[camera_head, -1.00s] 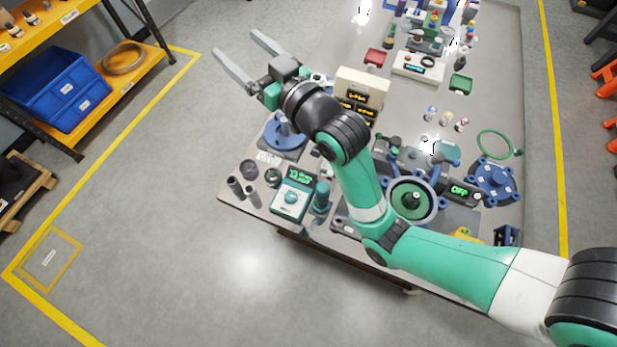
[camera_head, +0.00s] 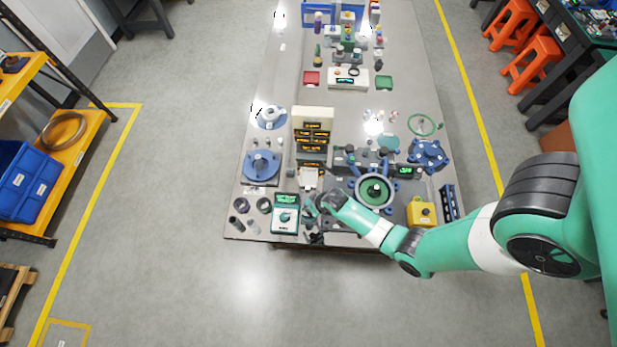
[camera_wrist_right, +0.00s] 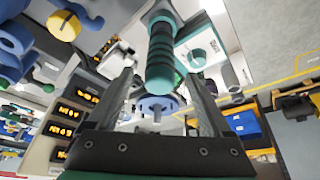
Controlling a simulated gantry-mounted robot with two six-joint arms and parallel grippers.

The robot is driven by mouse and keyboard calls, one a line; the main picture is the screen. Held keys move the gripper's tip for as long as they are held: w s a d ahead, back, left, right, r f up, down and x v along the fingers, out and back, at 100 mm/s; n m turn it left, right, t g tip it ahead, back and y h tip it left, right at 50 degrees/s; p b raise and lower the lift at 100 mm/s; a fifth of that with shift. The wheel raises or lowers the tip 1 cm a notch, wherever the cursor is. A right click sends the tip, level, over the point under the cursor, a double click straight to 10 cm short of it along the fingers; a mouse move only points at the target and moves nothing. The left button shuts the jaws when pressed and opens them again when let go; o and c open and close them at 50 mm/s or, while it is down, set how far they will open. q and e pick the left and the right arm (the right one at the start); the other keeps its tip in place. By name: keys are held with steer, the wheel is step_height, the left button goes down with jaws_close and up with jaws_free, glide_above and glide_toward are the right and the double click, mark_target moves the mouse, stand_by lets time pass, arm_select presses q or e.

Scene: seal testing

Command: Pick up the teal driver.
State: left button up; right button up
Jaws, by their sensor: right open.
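The teal driver (camera_wrist_right: 161,62) shows its ribbed dark teal handle in the right wrist view, lying lengthwise between the two finger tips. My right gripper (camera_wrist_right: 160,82) is open, one finger on each side of the handle. I cannot tell whether either finger touches it. In the head view my right gripper (camera_head: 314,212) is low at the front of the bench, beside the teal-and-white meter (camera_head: 285,216). The driver is mostly hidden there by my gripper and arm. My left gripper is not in view.
Dark cylinders (camera_head: 238,232) stand left of the meter, near the bench's front edge. A beige display stack (camera_head: 312,122) stands behind. The floor in front is clear.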

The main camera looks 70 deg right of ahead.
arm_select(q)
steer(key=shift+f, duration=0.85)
arm_select(e)
steer(key=x, duration=0.3)
steer(key=shift+f, duration=0.1)
steer(key=b+x, duration=0.3)
steer(key=x, duration=0.2)
steer(key=shift+f, duration=0.15)
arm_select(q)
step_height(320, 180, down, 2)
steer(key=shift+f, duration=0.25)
arm_select(e)
jaws_close()
